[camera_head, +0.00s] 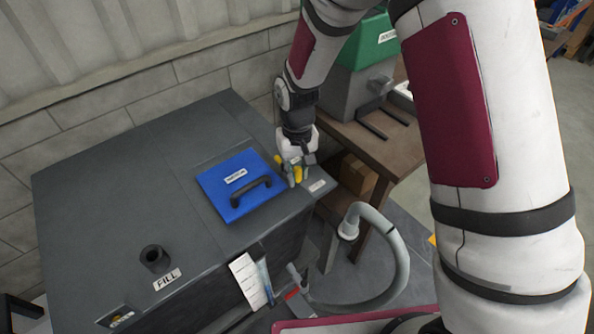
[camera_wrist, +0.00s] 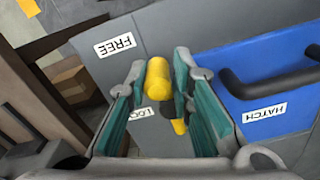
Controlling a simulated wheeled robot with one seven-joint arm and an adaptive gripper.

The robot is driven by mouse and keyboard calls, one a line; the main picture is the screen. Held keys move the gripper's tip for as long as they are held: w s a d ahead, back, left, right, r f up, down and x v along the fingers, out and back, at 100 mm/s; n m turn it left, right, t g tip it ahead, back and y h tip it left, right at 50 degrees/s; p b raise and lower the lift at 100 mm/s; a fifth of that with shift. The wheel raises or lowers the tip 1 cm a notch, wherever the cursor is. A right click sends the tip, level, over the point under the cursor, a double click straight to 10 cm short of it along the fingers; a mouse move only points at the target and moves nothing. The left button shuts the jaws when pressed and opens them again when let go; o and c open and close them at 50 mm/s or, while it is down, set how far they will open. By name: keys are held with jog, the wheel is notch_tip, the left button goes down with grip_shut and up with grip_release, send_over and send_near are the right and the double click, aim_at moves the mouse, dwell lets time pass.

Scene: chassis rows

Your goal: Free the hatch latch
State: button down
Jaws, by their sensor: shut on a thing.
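The blue hatch (camera_head: 238,184) lies flat and closed on top of the dark grey cabinet, with a black handle; it also shows in the wrist view (camera_wrist: 275,55), labelled HATCH. The yellow latch (camera_wrist: 158,80) sits beside the hatch's edge, between a FREE label (camera_wrist: 120,45) and a partly hidden LOCK label (camera_wrist: 140,122). My gripper (camera_wrist: 162,68) has its green-padded fingers on either side of the latch's yellow grip, shut on it. In the head view my gripper (camera_head: 295,165) reaches down at the hatch's right side. The latch's exact angle is hard to tell.
The grey cabinet (camera_head: 110,190) has a FILL pipe (camera_head: 154,258) at front left. A wooden table (camera_head: 375,145) with a green-topped machine (camera_head: 368,45) stands to the right. A grey hose (camera_head: 398,255) curves below, and a cardboard box (camera_head: 357,174) sits under the table.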

jog(key=c, duration=1.5)
grip_release()
jog(key=shift+w+d+r, duration=0.1)
jog(key=shift+w+d, duration=0.15)
jog(key=shift+s+a, duration=0.1)
notch_tip(320, 180, up, 12)
jog(key=shift+f, duration=0.1)
